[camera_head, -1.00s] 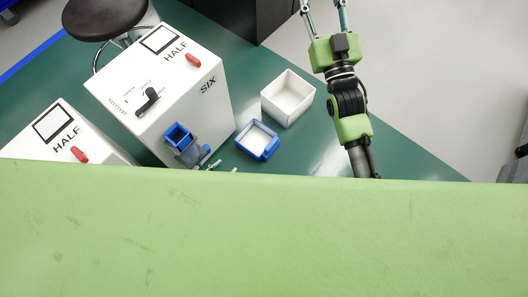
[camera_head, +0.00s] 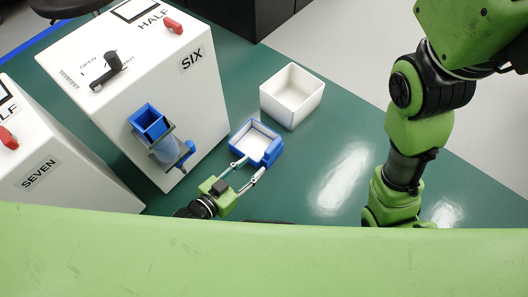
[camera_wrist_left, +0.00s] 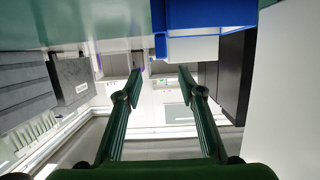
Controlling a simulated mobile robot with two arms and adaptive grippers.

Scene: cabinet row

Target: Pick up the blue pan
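The blue pan (camera_head: 241,139), a small square tray with a white inside, lies on the green table in front of the white box marked SIX. My left gripper (camera_head: 250,168) is open at the pan's near side, its two fingers apart and pointing at the pan. In the left wrist view the blue pan (camera_wrist_left: 208,14) shows at the top, partly cut off, with a small blue tab (camera_wrist_left: 160,46) above the gap between the open fingers (camera_wrist_left: 160,76). I cannot tell whether the fingers touch it. My right arm shows at the right; its gripper is out of view.
A white open box (camera_head: 291,97) stands just behind the pan. The white SIX machine (camera_head: 130,75) with a blue cup-like holder (camera_head: 150,122) stands left, and a SEVEN machine (camera_head: 60,165) farther left. The green table (camera_head: 345,150) is clear to the right.

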